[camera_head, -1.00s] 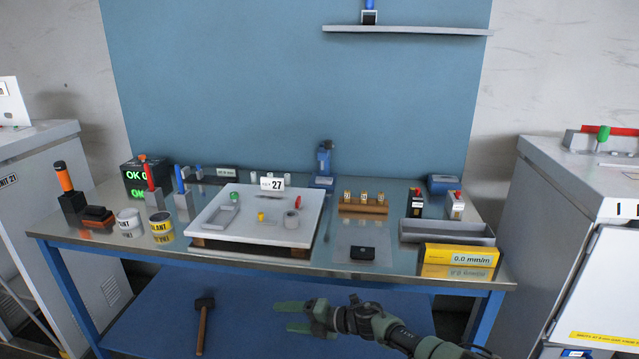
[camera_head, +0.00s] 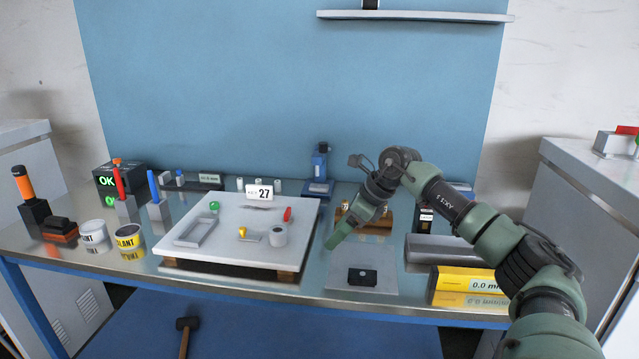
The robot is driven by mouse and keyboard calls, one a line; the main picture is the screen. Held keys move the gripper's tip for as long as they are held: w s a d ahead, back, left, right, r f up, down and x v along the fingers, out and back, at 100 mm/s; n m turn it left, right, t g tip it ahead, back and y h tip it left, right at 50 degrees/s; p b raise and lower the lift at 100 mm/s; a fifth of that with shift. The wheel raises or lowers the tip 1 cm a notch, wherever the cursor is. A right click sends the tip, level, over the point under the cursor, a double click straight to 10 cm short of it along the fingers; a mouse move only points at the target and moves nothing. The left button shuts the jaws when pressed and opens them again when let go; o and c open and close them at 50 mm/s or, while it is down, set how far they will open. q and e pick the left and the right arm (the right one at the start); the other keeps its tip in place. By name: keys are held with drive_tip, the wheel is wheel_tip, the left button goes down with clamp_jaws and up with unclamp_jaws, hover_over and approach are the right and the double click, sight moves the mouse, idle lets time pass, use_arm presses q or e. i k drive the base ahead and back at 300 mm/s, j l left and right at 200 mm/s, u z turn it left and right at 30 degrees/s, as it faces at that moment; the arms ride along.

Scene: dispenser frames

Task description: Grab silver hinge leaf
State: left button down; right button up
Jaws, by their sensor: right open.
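On the white board (camera_head: 235,258) lies a thin, flat silvery piece (camera_head: 262,207), just in front of the card marked 27; it may be the silver hinge leaf, but it is too small to tell. A grey rectangular open frame (camera_head: 196,231) lies at the board's left. My right gripper (camera_head: 346,232) is open and empty, pointing down and left above the bench, to the right of the board and apart from these pieces. Its fingers overlap in this view. My left gripper is not in view.
The board also bears a green ring (camera_head: 214,205), a red piece (camera_head: 287,214), a yellow piece (camera_head: 243,232) and a grey cylinder (camera_head: 278,235). A wooden block (camera_head: 377,227) stands behind my gripper. A black block (camera_head: 362,277) lies on a grey mat. A grey tray (camera_head: 440,251) is at right.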

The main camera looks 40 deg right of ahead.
sight(314, 188)
drive_tip(key=i+l, duration=0.3)
drive_tip(key=l, duration=0.15)
drive_tip(key=i+l, duration=0.3)
drive_tip(key=l, duration=0.15)
drive_tip(key=i+l, duration=0.3)
drive_tip(key=l, duration=0.15)
